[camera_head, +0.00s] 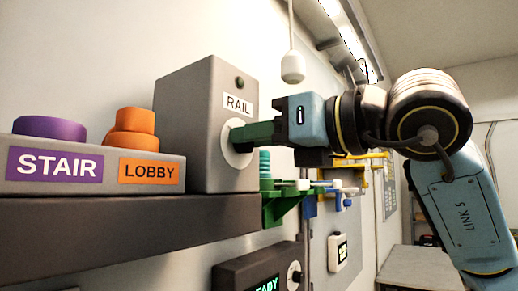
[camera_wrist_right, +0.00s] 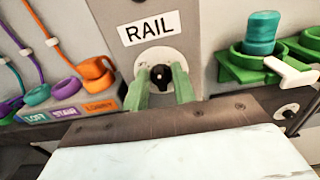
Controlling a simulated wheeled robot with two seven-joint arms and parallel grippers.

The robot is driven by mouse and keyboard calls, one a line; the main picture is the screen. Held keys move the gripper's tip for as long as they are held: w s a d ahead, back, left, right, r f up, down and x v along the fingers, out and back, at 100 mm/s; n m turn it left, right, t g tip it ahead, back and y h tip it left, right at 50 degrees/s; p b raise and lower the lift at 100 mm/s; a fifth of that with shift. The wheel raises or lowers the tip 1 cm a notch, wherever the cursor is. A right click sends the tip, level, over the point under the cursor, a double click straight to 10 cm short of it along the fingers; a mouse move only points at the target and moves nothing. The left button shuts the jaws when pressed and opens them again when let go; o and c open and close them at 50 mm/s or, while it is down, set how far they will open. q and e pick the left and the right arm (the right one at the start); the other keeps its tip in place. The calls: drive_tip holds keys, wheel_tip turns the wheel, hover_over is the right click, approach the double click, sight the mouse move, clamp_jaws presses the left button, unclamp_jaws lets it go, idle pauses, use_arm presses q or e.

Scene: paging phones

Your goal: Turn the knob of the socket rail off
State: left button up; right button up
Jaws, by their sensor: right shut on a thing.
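The socket rail control is a grey box (camera_head: 190,115) with a "RAIL" label, mounted on the wall in the head view. In the right wrist view the box (camera_wrist_right: 190,40) carries a pale round plate with a black knob (camera_wrist_right: 161,76) at its middle. My right gripper (camera_head: 238,139) reaches the front of the box from the right, its green fingers at the round plate. In the right wrist view my right gripper (camera_wrist_right: 168,84) has a green finger on each side of the black knob and is shut on it. A small dark lamp (camera_head: 240,83) sits above the label. My left gripper is not in view.
A white pull cord handle (camera_head: 293,67) hangs above. A dark display unit (camera_head: 262,272) is below.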

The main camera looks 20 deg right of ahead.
drive_tip(key=n+b, duration=0.1)
drive_tip(key=n, duration=0.3)
drive_tip(key=n+b, duration=0.1)
drive_tip(key=n, duration=0.3)
drive_tip(key=shift+s+a+n, duration=0.15)
drive_tip(key=shift+n, duration=0.25)
idle(0.4)
drive_tip(key=o, duration=1)
drive_tip(key=b+v, duration=0.2)
drive_tip(key=v, duration=1.1)
drive_tip(key=shift+s, duration=0.15)
